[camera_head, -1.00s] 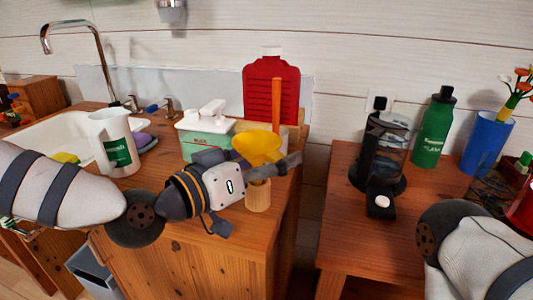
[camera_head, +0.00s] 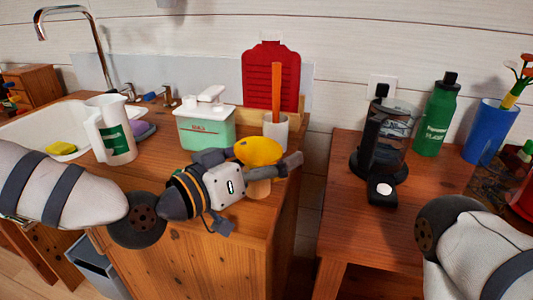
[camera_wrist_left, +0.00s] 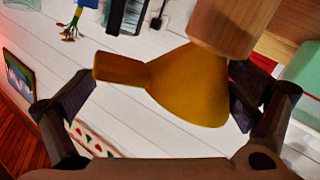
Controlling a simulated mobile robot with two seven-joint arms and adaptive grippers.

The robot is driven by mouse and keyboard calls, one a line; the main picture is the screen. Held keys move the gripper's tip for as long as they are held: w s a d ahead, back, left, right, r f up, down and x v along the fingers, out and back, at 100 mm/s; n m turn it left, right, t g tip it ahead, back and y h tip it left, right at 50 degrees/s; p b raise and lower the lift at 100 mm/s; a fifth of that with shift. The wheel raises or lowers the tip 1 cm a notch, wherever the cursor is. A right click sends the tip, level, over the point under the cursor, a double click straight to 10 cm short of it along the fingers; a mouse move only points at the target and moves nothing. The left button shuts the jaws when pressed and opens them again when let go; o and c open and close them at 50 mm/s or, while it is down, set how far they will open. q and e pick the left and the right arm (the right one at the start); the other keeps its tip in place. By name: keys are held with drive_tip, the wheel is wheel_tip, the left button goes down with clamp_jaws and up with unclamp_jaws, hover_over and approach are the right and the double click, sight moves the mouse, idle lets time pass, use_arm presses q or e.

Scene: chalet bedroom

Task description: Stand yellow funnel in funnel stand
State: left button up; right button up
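The yellow funnel (camera_head: 258,151) lies tipped on its side at the top of the wooden cylinder (camera_head: 258,189), which looks like the funnel stand. In the upside-down left wrist view the funnel (camera_wrist_left: 190,88) has its spout to the left and its wide end to the right, by the stand (camera_wrist_left: 235,25). My left gripper (camera_head: 250,161) has its fingers spread, one on each side of the funnel. In the wrist view the fingers (camera_wrist_left: 163,98) stand apart around it; I cannot tell whether one touches it. My right gripper is out of view.
Behind stand a white-and-green dispenser box (camera_head: 207,125), a white cup (camera_head: 276,135) with an orange stick and a red board (camera_head: 271,82). A white pitcher (camera_head: 110,130) is left. A gap separates this counter from the table (camera_head: 345,205) with the coffee maker (camera_head: 385,150).

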use_arm(q)
drive_tip(key=v, duration=1.2)
